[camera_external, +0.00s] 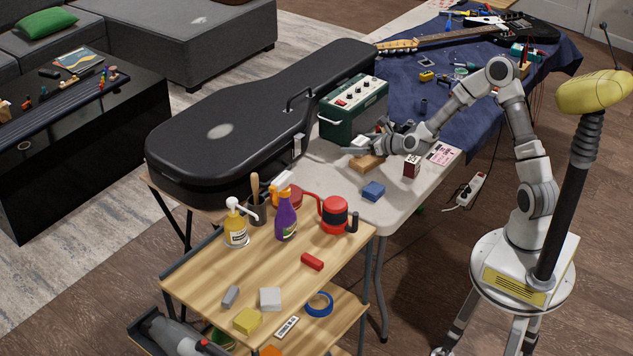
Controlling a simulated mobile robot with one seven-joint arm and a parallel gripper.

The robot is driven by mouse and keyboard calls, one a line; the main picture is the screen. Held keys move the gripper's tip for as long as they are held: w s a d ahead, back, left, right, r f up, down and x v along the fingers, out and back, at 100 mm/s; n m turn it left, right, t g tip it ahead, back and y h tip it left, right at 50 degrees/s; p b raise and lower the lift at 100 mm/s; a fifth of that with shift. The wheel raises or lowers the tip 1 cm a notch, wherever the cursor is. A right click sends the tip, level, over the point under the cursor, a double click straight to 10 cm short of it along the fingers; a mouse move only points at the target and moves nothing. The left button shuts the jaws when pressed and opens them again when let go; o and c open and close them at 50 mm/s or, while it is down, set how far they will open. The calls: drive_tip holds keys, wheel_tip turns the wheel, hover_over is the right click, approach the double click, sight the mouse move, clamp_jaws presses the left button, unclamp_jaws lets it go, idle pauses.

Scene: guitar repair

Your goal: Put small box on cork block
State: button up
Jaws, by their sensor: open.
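The cork block (367,163), tan and flat, lies on the grey table in front of the green amplifier. My gripper (356,147) is open just above and behind the block; whether they touch cannot be told. A small dark red box (411,169) with a pale top stands upright on the table, to the right of the cork block and apart from it. A small blue block (373,191) lies nearer the table's front edge. No object shows clearly between my fingers, which are small and partly hidden by the hand.
The green amplifier (354,106) and black guitar case (260,125) stand close behind and left. A printed card (441,154) lies right of the red box. A wooden cart (190,283) with bottles is in front. Bare grey tabletop (340,178) shows around the blue block.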

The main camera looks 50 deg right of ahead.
drive_tip(key=p+v, duration=0.3)
drive_tip(key=v, duration=0.9)
drive_tip(key=shift+r, duration=0.15)
drive_tip(key=s+a+r+n+g+p, duration=0.15)
drive_tip(key=s+r+n, duration=0.35)
drive_tip(key=n, duration=0.8)
drive_tip(key=s+a+r+n+g, duration=0.2)
drive_tip(key=r+n, duration=0.5)
drive_tip(key=n, duration=0.5)
drive_tip(key=s+d+r+n+g+b, duration=0.15)
drive_tip(key=s+n, duration=0.35)
drive_tip(key=s, duration=0.5)
drive_tip(key=s+d+n+g, duration=0.1)
drive_tip(key=s+n+g, duration=0.3)
drive_tip(key=s, duration=0.6)
wheel_tip(320, 180, up, 18)
drive_tip(key=n+t+p, duration=0.1)
drive_tip(key=n+p, duration=0.1)
drive_tip(key=p, duration=1.6)
drive_tip(key=shift+s, duration=0.3)
